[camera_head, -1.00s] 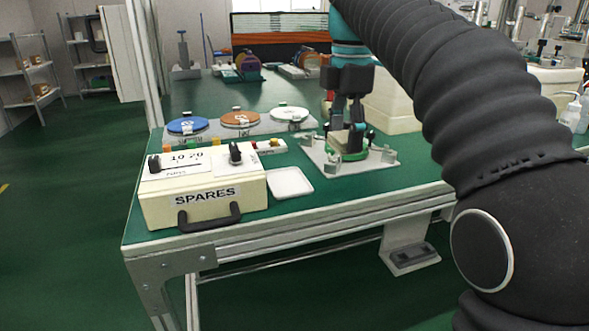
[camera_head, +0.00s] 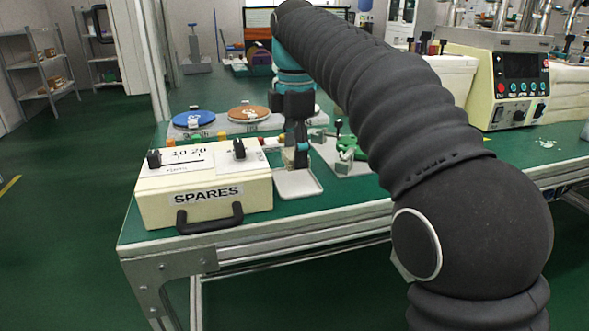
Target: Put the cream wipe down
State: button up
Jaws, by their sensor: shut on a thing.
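My gripper (camera_head: 302,162) points down just above the shallow white tray (camera_head: 299,190), near the front edge of the green bench. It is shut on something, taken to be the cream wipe. The tray is partly hidden behind the gripper and otherwise looks empty.
The cream SPARES box (camera_head: 205,195) stands close left of the tray. A plate fixture with a green part (camera_head: 349,149) is to the right. Blue (camera_head: 194,119) and brown (camera_head: 249,113) discs lie behind. A control unit (camera_head: 500,88) stands at right.

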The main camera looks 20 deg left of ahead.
aim_at(295, 182)
jog(key=shift+f+b, duration=0.65)
jog(key=shift+f, duration=1.4)
jog(key=shift+f, duration=0.1)
jog(key=o, duration=1)
notch_tip(295, 182, up, 12)
jog(key=p, duration=0.4)
jog(key=shift+a+p, duration=0.1)
jog(key=shift+p, duration=0.25)
